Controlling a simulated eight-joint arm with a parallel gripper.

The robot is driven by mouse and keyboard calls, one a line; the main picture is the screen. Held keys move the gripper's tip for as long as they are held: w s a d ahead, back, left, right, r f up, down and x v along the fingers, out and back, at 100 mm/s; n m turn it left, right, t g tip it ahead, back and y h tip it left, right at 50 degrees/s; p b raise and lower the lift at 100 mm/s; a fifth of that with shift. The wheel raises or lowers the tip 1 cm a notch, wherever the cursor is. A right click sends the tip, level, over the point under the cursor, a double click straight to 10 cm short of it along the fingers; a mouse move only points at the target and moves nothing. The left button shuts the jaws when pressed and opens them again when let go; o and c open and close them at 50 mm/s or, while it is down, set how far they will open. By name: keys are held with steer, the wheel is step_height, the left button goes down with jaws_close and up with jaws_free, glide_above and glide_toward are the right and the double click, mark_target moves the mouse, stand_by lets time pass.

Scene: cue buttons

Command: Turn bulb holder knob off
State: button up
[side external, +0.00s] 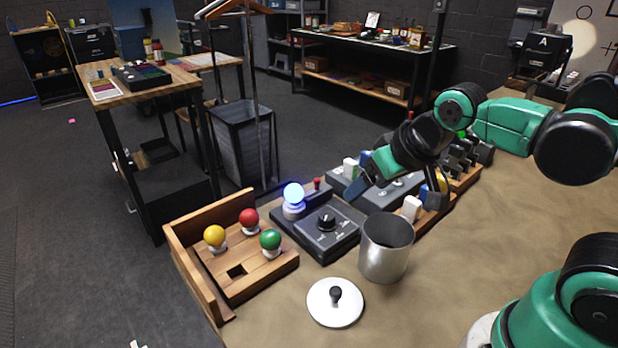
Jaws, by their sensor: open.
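The bulb holder is a dark box (312,249) on the table near the middle of the side external view. A lit blue-white bulb (294,195) sits in its socket at the back left. Its black knob (326,220) stands on the sloped front panel; the marks around it are too small to read. My gripper (358,184) is open and empty, above and to the right of the knob, apart from it. It hangs over a grey panel with switches (398,190) and hides part of it.
A metal canister (386,262) stands just right of the holder, with its white lid (335,307) in front. A wooden tray (225,285) with red, yellow and green bulbs is at the left. Bare table lies at the front right.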

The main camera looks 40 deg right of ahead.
mark_target(327, 215)
steer(key=w+f+m+g, duration=0.1)
steer(key=w+m+g, duration=0.1)
steer(key=m, duration=0.2)
steer(key=w+f+m+g, duration=0.1)
steer(key=w+m+g, duration=0.1)
steer(key=w+m, duration=0.1)
steer(key=w+a+f+m+g, duration=0.1)
steer(key=w+f+m+g, duration=0.1)
steer(key=m, duration=0.4)
steer(key=shift+w, duration=0.3)
steer(key=shift+f+m+g, duration=0.3)
steer(key=shift+f, duration=2.55)
jaws_close()
